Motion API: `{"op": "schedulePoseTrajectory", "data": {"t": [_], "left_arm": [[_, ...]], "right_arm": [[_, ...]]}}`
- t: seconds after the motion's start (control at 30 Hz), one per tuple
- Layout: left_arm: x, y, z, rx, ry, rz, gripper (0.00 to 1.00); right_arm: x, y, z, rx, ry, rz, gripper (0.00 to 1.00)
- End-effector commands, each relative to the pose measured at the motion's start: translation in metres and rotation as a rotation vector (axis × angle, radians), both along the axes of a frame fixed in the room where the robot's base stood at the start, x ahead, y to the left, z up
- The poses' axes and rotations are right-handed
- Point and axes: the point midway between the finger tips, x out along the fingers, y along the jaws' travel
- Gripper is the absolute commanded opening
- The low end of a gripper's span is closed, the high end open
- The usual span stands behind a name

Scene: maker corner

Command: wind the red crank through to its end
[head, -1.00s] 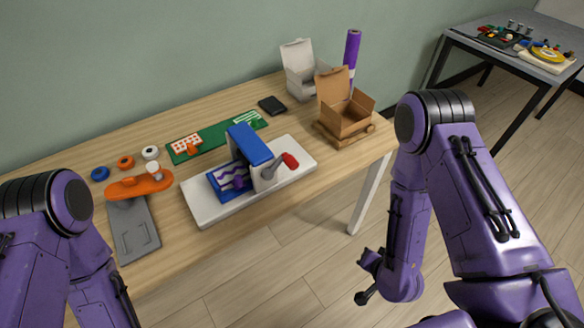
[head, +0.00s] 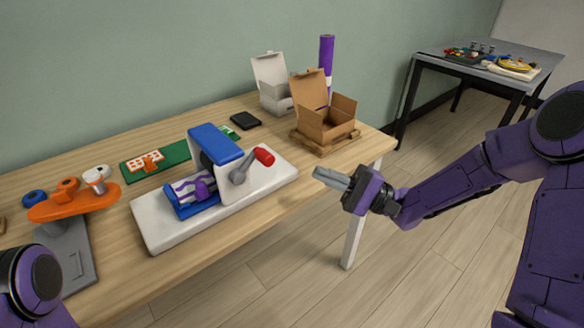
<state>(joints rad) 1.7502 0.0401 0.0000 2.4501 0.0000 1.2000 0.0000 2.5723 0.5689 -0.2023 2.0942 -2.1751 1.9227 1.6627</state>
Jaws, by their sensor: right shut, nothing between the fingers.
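The red crank handle (head: 264,157) sits at the end of a grey crank arm (head: 247,170) on the right side of a white and blue machine (head: 217,145). The handle points up and to the right. The machine stands on a white base (head: 158,234) on the wooden table. My right gripper (head: 323,175) is shut and empty, in front of the table's right front edge and to the right of the crank, apart from it. Its fingers point left towards the machine. My left arm shows at the lower left, but its gripper is out of view.
An open cardboard box (head: 326,121) on a wooden pallet, an open white box (head: 270,95) and a purple roll (head: 326,55) stand at the back right. An orange-topped stand (head: 73,204) is at the left. A second table (head: 448,65) is further off.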

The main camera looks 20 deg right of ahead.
Motion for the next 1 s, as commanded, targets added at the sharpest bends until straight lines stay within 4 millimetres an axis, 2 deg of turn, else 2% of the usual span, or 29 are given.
{"op": "schedulePoseTrajectory", "data": {"t": [0.23, 0.4, 0.57, 0.87, 1.0], "left_arm": [[0.000, 0.000, 0.003, 0.000, 0.000, 0.000, 0.00], [0.000, 0.000, 0.007, 0.000, 0.000, 0.000, 0.00], [0.000, 0.000, 0.008, 0.000, 0.000, 0.000, 0.00], [0.000, 0.000, 0.008, 0.000, 0.000, 0.000, 0.00], [0.000, 0.000, 0.017, 0.000, 0.000, 0.000, 0.00]], "right_arm": [[0.024, 0.044, 0.018, -0.004, 0.000, 0.002, 0.00], [0.015, 0.065, 0.032, -0.001, 0.000, 0.000, 0.00], [0.012, 0.074, 0.036, -0.002, 0.001, 0.000, 0.00], [0.012, 0.074, 0.036, -0.003, 0.001, -0.001, 0.00], [0.015, 0.084, 0.042, -0.028, -0.009, 0.019, 0.00]]}}
